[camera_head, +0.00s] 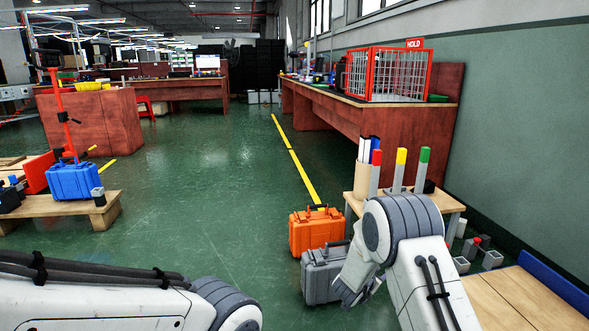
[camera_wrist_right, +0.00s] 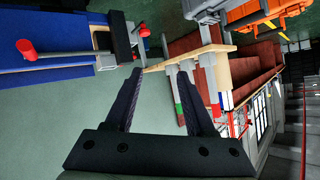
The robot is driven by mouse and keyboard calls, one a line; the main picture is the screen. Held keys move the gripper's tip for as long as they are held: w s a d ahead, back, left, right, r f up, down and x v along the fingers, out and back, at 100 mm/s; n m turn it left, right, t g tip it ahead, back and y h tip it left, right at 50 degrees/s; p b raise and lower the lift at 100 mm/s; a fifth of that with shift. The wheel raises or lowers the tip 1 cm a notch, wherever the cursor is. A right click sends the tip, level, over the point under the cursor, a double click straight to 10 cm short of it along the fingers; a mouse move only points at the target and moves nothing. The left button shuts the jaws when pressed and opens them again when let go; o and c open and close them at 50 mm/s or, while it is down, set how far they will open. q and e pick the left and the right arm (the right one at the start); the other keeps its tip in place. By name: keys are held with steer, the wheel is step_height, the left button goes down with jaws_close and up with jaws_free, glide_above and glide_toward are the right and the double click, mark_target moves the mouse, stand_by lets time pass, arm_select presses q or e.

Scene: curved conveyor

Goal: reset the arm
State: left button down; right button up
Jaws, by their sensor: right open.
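My right arm (camera_head: 405,235) comes in from the lower right in the head view, bent, with its end in front of a grey case; its fingers cannot be made out there. In the right wrist view my right gripper (camera_wrist_right: 157,75) has its two dark fingers apart, with nothing held between them. The view looks rotated, with a wooden stand edge beyond the fingertips. Of my left arm (camera_head: 120,300), only white links with black cables show at the lower left; its gripper is out of view.
A grey case (camera_head: 318,275) and an orange case (camera_head: 314,232) stand on the floor beside a small wooden stand (camera_head: 450,202) with colored-top posts. A wooden surface (camera_head: 510,300) lies lower right. A blue case (camera_head: 75,181) sits on a left bench. The middle floor is clear.

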steer(key=s+a+r+n+y, duration=0.4)
steer(key=a+r, duration=0.1)
steer(key=s+r+n+g+y, duration=0.25)
steer(key=s+n+g, duration=0.45)
steer(key=s, duration=2.1)
steer(key=s+a+r+n+g+y+p, duration=0.15)
steer(key=s+a+r+n+p, duration=0.25)
steer(key=s+a+r+p, duration=0.45)
steer(key=s+a+r+n+g+p, duration=0.2)
steer(key=s+a+r+n+p, duration=0.3)
steer(key=r, duration=0.6)
step_height(320, 180, up, 37)
steer(key=a+m+p, duration=0.1)
steer(key=m+p, duration=0.1)
steer(key=p, duration=3.5)
steer(key=shift+w+p, duration=0.3)
steer(key=shift+w, duration=0.1)
steer(key=shift+a+t, duration=0.1)
steer(key=shift+t, duration=0.15)
